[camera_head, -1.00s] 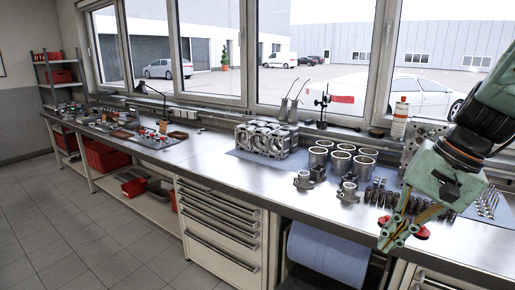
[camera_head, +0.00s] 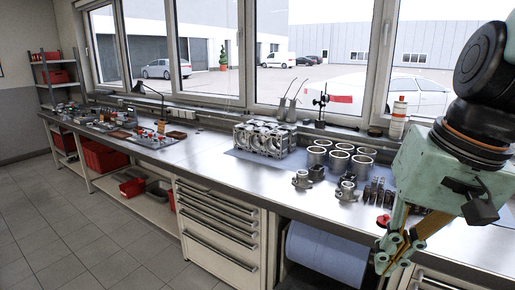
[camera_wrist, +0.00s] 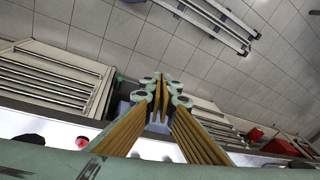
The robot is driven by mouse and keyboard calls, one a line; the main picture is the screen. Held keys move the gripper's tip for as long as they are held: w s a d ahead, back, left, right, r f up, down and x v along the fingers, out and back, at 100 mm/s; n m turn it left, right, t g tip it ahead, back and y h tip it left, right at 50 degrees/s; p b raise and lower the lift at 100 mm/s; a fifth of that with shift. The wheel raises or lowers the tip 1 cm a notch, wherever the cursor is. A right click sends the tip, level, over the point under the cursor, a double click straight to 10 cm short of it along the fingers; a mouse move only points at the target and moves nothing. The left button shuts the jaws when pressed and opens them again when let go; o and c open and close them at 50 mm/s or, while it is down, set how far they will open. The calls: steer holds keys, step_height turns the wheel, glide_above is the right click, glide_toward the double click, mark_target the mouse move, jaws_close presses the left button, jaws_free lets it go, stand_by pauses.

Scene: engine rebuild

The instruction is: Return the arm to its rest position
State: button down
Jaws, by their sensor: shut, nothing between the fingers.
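My gripper (camera_head: 397,252) is at the right of the head view, in front of the bench's front edge, larger and nearer the camera than the bench parts. It is shut with nothing between its fingers. In the wrist view the closed fingertips (camera_wrist: 160,92) point toward the tiled floor. My wrist and forearm fill the right side of the head view and hide the right part of the bench.
The engine block (camera_head: 264,139) and several cylinder liners (camera_head: 340,160) stand on the metal bench (camera_head: 225,170). A red part (camera_head: 383,221) lies close behind my gripper. Drawers (camera_head: 217,220) and a blue paper roll (camera_head: 327,256) are below. The floor (camera_head: 80,225) at left is clear.

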steer(key=s+a+r+n+t+h, duration=0.1)
steer(key=s+r+n, duration=0.1)
steer(key=s, duration=0.9)
steer(key=shift+a+n+t, duration=0.2)
steer(key=shift+n+t, duration=0.1)
steer(key=shift+n, duration=0.3)
stand_by(0.8)
